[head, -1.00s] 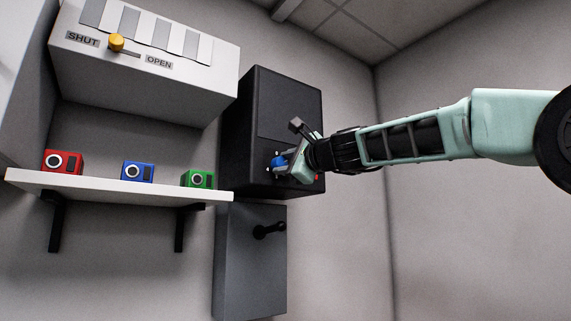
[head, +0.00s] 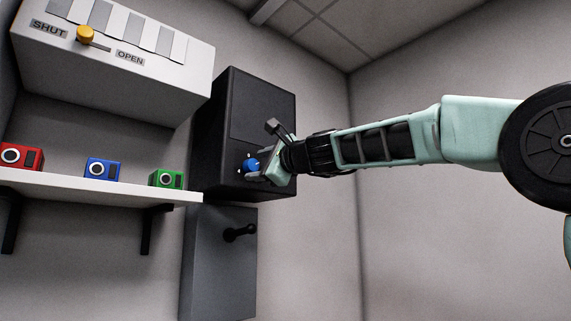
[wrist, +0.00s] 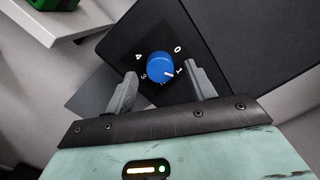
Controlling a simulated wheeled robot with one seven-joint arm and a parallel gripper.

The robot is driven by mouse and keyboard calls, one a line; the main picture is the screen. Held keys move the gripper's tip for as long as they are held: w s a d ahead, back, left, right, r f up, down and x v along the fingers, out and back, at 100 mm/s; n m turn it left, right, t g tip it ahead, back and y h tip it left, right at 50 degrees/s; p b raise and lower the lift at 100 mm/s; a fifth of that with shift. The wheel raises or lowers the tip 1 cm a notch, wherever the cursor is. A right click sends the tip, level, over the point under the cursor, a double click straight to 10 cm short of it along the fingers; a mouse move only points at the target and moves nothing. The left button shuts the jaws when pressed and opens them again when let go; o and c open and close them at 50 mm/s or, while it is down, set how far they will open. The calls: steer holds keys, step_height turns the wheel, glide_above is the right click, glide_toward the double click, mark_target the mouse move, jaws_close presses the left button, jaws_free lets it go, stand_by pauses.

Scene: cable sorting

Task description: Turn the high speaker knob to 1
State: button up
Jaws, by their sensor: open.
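The high speaker is a black box (head: 262,105) on the wall. Its blue knob (wrist: 160,66) sits on a dark dial face with white numbers, of which 0, 1, 3 and 4 can be read in the wrist view. The knob's white mark points close to the 1. The knob also shows in the head view (head: 249,165), partly behind my gripper. My gripper (wrist: 160,88) is open, with one finger on each side of the knob's lower part. The fingers look apart from the knob.
A white shelf (head: 110,187) at left holds a red box (head: 22,157), a blue box (head: 103,168) and a green box (head: 166,179). Above it is a white unit with a yellow slider (head: 85,34). A grey cabinet (head: 215,275) with a black handle hangs below the speaker.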

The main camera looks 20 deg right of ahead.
steer(key=b+v, duration=0.7)
steer(key=v, duration=0.9)
steer(key=shift+s, duration=0.1)
steer(key=s+a+f+n+g, duration=0.1)
steer(key=a+f+n+g, duration=0.35)
steer(key=f, duration=0.75)
steer(key=s+a+f+n+g, duration=0.1)
steer(key=a+f+n+g, duration=0.3)
steer(key=f, duration=0.7)
steer(key=s+a+f+n+g, duration=0.1)
steer(key=a+f+n+g, duration=0.15)
steer(key=a+f, duration=0.65)
steer(key=s+f+n+g+h+b, duration=0.15)
steer(key=s+f+n, duration=0.3)
steer(key=f, duration=0.45)
steer(key=s+f+n+g+h+p, duration=0.1)
steer(key=s+f+n+g, duration=0.15)
steer(key=s+f, duration=0.45)
steer(key=s+d+f+n+g+h, duration=0.2)
steer(key=s+d+f+n+h, duration=0.1)
steer(key=s+f+n, duration=0.5)
steer(key=s+d+f, duration=0.1)
steer(key=s+f, duration=0.2)
steer(key=f, duration=0.3)
steer(key=shift+s+d+n+g+h+b, duration=0.35)
steer(key=shift+n+g, duration=0.05)
